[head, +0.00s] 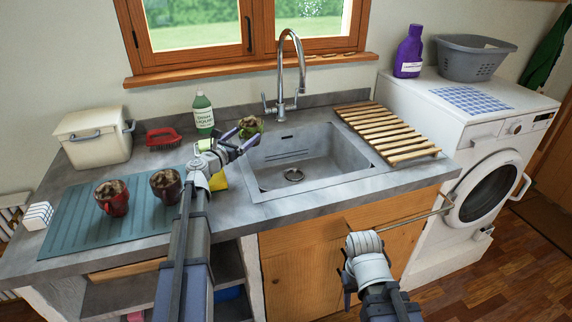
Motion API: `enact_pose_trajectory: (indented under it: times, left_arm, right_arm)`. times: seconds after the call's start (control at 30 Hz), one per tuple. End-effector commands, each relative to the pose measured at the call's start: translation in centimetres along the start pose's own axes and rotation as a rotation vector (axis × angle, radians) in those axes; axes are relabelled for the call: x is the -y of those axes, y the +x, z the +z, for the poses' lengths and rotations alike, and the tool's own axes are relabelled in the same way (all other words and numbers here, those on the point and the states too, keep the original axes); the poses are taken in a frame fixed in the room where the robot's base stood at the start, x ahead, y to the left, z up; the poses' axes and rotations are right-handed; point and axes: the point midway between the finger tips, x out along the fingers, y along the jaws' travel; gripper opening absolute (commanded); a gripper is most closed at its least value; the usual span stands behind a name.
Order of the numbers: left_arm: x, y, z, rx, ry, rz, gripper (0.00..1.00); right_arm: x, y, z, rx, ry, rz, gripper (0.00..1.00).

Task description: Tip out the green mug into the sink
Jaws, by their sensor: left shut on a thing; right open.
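The green mug (250,124) is held in my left gripper (243,138), which is shut on it. The mug is above the left back edge of the sink (325,171), near the tap, and brown stuff shows at its top. It looks roughly upright, but its small size makes any tilt hard to judge. The grey sink basin looks empty apart from its round drain. My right gripper (364,244) is open and empty in front of the wooden cabinet, below the counter edge; its fingertips are hard to make out.
The tap (291,65) arches behind the sink. Two dark red mugs (113,198) (166,185) sit on a teal mat (67,231). A wooden rack (386,131) lies right of the sink.

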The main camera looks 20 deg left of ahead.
Motion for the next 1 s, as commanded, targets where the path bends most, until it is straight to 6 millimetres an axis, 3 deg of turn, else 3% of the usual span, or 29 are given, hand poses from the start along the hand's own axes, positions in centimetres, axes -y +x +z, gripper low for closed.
enact_pose_trajectory:
  times: [1.0]
  left_arm:
    - [4.0, -0.1, -2.0, 0.001, 0.457, 0.0, 0.06]
  right_arm:
    - [0.2, 2.1, -0.1, 0.0, 0.0, 0.0, 0.5]
